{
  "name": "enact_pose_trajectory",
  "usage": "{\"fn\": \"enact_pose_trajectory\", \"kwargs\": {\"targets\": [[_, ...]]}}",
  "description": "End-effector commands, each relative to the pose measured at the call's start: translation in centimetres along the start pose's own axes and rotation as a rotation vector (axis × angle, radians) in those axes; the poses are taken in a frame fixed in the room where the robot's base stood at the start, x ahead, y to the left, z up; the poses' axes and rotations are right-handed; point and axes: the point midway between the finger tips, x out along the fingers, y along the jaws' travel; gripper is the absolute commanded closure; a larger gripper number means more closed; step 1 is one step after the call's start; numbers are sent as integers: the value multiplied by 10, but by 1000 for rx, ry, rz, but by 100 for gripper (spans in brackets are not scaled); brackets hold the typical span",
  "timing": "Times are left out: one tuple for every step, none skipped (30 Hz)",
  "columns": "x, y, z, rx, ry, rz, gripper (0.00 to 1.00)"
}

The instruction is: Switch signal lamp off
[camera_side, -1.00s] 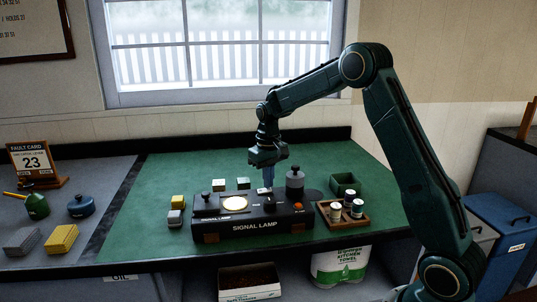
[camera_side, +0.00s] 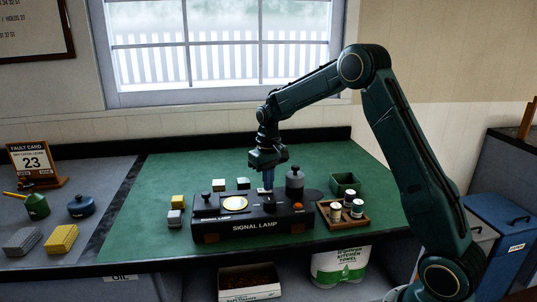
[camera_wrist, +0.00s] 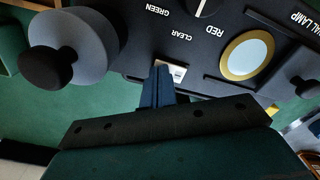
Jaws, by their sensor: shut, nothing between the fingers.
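The black signal lamp box (camera_side: 215,232) stands on the green mat, with its lettering facing the side camera. Its round lamp disc (camera_side: 235,203) looks pale and unlit; in the wrist view the disc (camera_wrist: 246,56) is grey-white inside a yellow ring. My gripper (camera_side: 268,187) is shut and empty, pointing down at the back edge of the box. In the wrist view its blue fingertips (camera_wrist: 163,76) are at a small white switch plate (camera_wrist: 179,72), partly covering it. I cannot tell whether they touch it. A dark knob (camera_side: 269,206) sits on the box top.
A grey round-knobbed weight (camera_side: 295,182) stands close right of my gripper. A wooden tray (camera_side: 322,217) with small jars and a green box (camera_side: 344,182) lie further right. Small blocks (camera_side: 218,185) stand behind and left. The green mat's left part (camera_side: 135,220) is clear.

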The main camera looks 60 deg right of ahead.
Motion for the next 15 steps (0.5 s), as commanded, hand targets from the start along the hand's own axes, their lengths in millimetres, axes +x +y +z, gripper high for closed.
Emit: {"fn": "enact_pose_trajectory", "kwargs": {"targets": [[2,0,0,0,-3,0,100],[2,0,0,0,-3,0,100],[1,0,0,0,-3,0,100],[0,0,0,0,-3,0,100],[-1,0,0,0,-3,0,100],[-3,0,0,0,-3,0,100],[-5,0,0,0,-2,0,100],[-6,0,0,0,-2,0,100],[-9,0,0,0,-1,0,100],[-10,0,0,0,-1,0,100],[-12,0,0,0,-1,0,100],[-14,0,0,0,-2,0,100],[-16,0,0,0,-2,0,100],[-18,0,0,0,-2,0,100],[-20,0,0,0,-1,0,100]]}}
